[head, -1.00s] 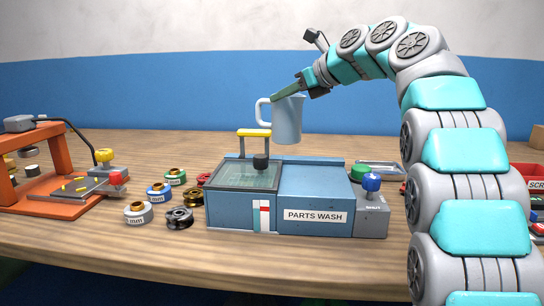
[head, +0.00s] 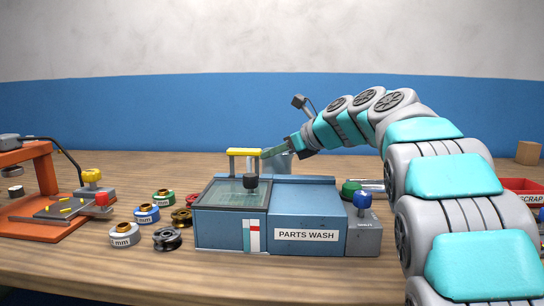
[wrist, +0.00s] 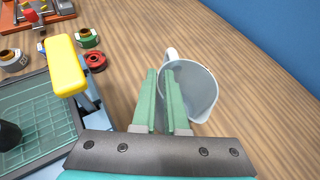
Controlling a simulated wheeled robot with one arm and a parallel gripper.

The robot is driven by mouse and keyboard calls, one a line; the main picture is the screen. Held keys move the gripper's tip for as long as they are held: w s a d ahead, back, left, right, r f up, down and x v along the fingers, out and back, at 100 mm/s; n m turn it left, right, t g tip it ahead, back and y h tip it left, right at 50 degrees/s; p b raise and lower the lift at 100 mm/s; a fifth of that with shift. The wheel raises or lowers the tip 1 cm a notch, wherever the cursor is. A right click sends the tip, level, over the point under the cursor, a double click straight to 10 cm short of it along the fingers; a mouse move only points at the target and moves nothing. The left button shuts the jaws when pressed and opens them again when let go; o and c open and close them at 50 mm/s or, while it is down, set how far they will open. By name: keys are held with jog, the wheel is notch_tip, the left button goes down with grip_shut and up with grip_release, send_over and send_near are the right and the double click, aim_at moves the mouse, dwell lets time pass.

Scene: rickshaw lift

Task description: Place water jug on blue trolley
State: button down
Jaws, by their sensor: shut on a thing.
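The water jug (head: 279,168) is pale grey-blue and stands upright behind the parts wash box in the head view. In the wrist view the jug (wrist: 203,90) is seen from above with its mouth open and its handle toward the upper left. My gripper (head: 266,153) is shut on the jug's rim; its green fingers also show in the wrist view (wrist: 163,75). The jug's lower part is hidden behind the box, so I cannot tell whether it touches the table. No blue trolley is in view.
The blue parts wash box (head: 304,220) with its yellow handle (head: 246,152) stands just in front of the jug. An orange stand (head: 45,190) and several spools (head: 147,214) are at the left. A red scrap bin (head: 524,190) is at the right. The table behind the jug is clear.

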dwell(0.3)
jog(key=c, duration=1.4)
grip_release()
jog(key=shift+f, duration=0.15)
jog(key=o, duration=0.5)
jog(key=shift+c, duration=0.2)
